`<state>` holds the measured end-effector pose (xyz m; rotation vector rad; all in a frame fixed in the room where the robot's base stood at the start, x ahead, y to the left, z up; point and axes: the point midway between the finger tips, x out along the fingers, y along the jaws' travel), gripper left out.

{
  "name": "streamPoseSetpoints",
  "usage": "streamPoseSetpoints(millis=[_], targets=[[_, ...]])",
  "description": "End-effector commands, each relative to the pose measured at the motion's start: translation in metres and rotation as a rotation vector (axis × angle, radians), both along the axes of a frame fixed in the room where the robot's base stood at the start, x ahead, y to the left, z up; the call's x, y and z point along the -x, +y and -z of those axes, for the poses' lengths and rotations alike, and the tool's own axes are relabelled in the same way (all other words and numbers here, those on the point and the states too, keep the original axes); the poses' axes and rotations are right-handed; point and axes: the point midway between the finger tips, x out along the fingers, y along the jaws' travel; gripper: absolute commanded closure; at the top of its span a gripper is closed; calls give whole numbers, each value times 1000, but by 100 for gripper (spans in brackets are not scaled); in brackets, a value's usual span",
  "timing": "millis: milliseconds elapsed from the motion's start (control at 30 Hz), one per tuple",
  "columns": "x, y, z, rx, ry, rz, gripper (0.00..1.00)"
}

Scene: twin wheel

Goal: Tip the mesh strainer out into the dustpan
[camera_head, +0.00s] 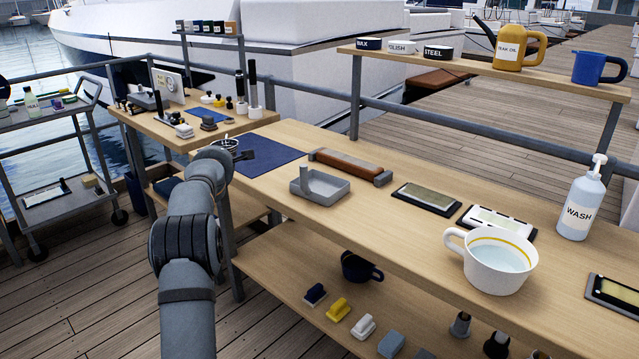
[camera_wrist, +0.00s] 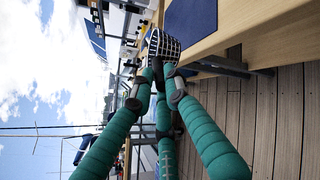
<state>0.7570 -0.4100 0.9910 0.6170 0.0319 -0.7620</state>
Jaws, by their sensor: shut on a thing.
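The mesh strainer (camera_wrist: 163,45) is a small basket with a dark grid, seen just past the fingertips in the wrist view. My gripper (camera_wrist: 160,78) has teal fingers that are shut on it. In the head view my gripper (camera_head: 238,156) is at the left end of the long bench, by the dark blue mat. The strainer's rim (camera_head: 228,144) shows there in part, behind my wrist. What is inside the strainer cannot be told. The dustpan (camera_head: 325,190) is a grey shallow tray with an upright grip, on the bench to the right of my gripper.
The dark blue mat (camera_head: 268,158) lies beside my gripper. A brown-handled long tool (camera_head: 347,166) lies behind the dustpan. A white cup of water (camera_head: 499,262) and a WASH bottle (camera_head: 580,203) stand farther right. A grey rail runs behind the bench.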

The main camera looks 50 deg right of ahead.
Motion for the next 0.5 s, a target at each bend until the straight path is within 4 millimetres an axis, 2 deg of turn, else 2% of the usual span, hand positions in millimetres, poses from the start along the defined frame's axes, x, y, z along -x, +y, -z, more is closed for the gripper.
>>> streamPoseSetpoints(millis=[267,500], targets=[[44,-35,-28,6,-4,238,100],[98,-59,-50,14,-2,502,100]])
